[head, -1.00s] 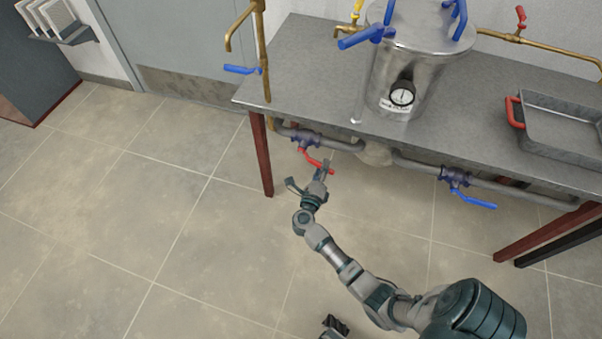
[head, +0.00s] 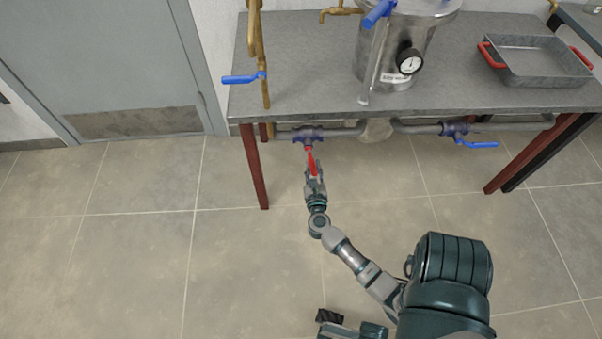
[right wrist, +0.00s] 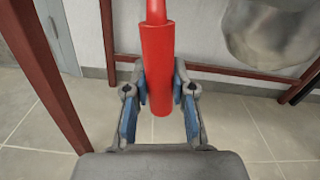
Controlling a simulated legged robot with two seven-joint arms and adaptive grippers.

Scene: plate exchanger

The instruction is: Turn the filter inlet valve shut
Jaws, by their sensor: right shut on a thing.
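A dark blue valve body (head: 307,135) sits on the grey pipe under the front edge of the table, near its left leg. Its red lever (head: 311,160) points out from the pipe toward me, roughly across the pipe. My right gripper (head: 314,172) is shut on the red lever near its free end. In the right wrist view the red lever (right wrist: 159,65) runs down between the blue-padded fingers (right wrist: 160,105). The grip hides part of the lever's end in the head view. My left gripper is not clearly seen.
A second valve with a blue lever (head: 480,144) is on the same pipe to the right. Above are the steel tabletop (head: 300,90), a steel vessel with a gauge (head: 410,62) and a red-handled tray (head: 540,78). A reddish table leg (head: 256,170) stands left of my gripper. Floor in front is clear.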

